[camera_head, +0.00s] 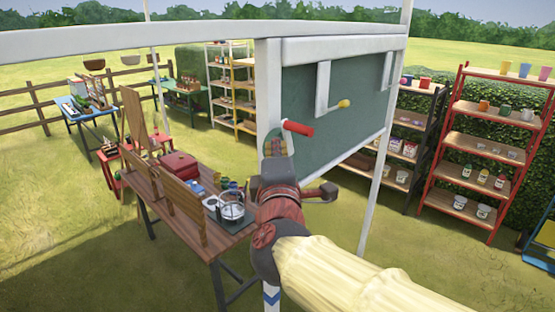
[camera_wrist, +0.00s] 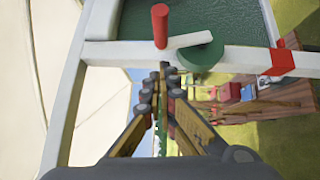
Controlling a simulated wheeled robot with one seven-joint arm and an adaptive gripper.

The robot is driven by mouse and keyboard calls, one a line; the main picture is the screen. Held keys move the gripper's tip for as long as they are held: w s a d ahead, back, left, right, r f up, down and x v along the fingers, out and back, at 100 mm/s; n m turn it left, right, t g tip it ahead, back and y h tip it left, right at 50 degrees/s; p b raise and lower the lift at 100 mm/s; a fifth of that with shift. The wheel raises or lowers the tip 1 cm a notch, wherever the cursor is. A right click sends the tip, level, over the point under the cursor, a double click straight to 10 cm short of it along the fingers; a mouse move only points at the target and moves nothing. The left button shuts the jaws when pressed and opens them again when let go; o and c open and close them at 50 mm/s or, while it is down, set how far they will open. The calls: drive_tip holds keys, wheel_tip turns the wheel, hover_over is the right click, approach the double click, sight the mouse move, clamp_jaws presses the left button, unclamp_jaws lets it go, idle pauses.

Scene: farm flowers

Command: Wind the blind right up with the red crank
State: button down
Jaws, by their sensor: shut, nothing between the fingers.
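The red crank handle (camera_head: 298,128) sticks out from the front white post in the head view. In the wrist view the red handle (camera_wrist: 160,25) stands at the end of a white crank arm (camera_wrist: 188,41) on a green disc (camera_wrist: 203,57). A dark green panel (camera_head: 325,108), which looks like the blind, spans the space between the white posts. My gripper (camera_wrist: 166,72) is shut and empty. Its fingertips are just below the red handle in the wrist view, apart from it.
A red shelf (camera_head: 455,137) stands at right. A red piece (camera_wrist: 281,62) is on the white beam.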

sight(292, 126)
drive_tip(key=w, duration=0.1)
drive_tip(key=w+d, duration=0.1)
drive_tip(key=w, duration=0.1)
drive_tip(key=w+d, duration=0.1)
drive_tip(key=shift+w+d+r, duration=0.15)
drive_tip(key=shift+r, duration=0.1)
drive_tip(key=shift+w, duration=0.2)
drive_tip(key=shift+s, duration=0.1)
drive_tip(key=shift+r, duration=0.1)
drive_tip(key=w+r+p, duration=0.1)
drive_tip(key=p, duration=0.3)
drive_tip(key=shift+d+m+g, duration=0.4)
drive_tip(key=shift+w+d+f+p, duration=0.1)
drive_tip(key=shift+w+p, duration=0.05)
drive_tip(key=shift+p, duration=0.2)
drive_tip(key=shift+f, duration=0.15)
